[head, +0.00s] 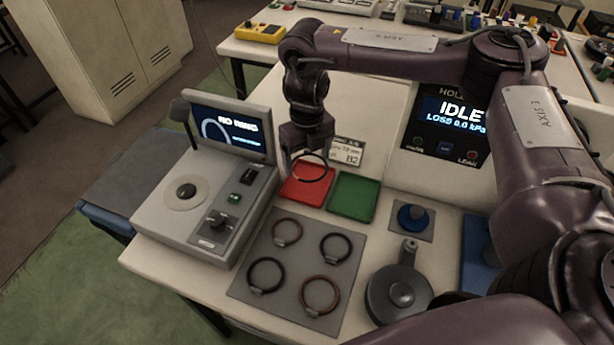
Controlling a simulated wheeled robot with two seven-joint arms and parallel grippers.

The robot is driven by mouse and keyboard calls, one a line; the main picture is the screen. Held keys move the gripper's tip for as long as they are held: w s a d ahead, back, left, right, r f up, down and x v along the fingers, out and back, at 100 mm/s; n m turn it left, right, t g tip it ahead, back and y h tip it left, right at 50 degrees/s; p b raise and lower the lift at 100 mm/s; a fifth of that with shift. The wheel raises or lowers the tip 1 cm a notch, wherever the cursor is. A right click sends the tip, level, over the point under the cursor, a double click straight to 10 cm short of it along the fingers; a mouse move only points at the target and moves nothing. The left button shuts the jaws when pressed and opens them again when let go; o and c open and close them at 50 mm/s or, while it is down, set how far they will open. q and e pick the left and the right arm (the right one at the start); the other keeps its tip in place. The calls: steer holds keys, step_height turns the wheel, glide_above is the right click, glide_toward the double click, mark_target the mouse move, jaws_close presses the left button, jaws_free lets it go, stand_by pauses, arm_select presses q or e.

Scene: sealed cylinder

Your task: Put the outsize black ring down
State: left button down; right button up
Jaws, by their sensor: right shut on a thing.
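A thin black ring (322,178) hangs from my right gripper (290,160), which is shut on it. The ring is above the red tray (318,196), toward its far edge; I cannot tell whether it touches the tray. The green tray (353,197) beside it is empty. Two more black rings, one at the right (335,263) and one at the near left (266,258), lie on a grey mat (296,262) with two brown rings (287,219). My left gripper is not in view.
A gauge box (205,215) with a screen (229,130) reading "NO RING" stands left of the trays. A label card (347,152) stands behind them. A dark round lidded part (399,293) and a blue knob piece (412,216) are at the right. A tester panel (447,125) reads "IDLE".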

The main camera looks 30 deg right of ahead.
steer(key=shift+f+p, duration=0.3)
steer(key=shift+f, duration=2.65)
steer(key=o, duration=0.7)
steer(key=shift+f, duration=0.1)
step_height(320, 180, up, 12)
steer(key=shift+r, duration=0.15)
steer(key=shift+a, duration=0.1)
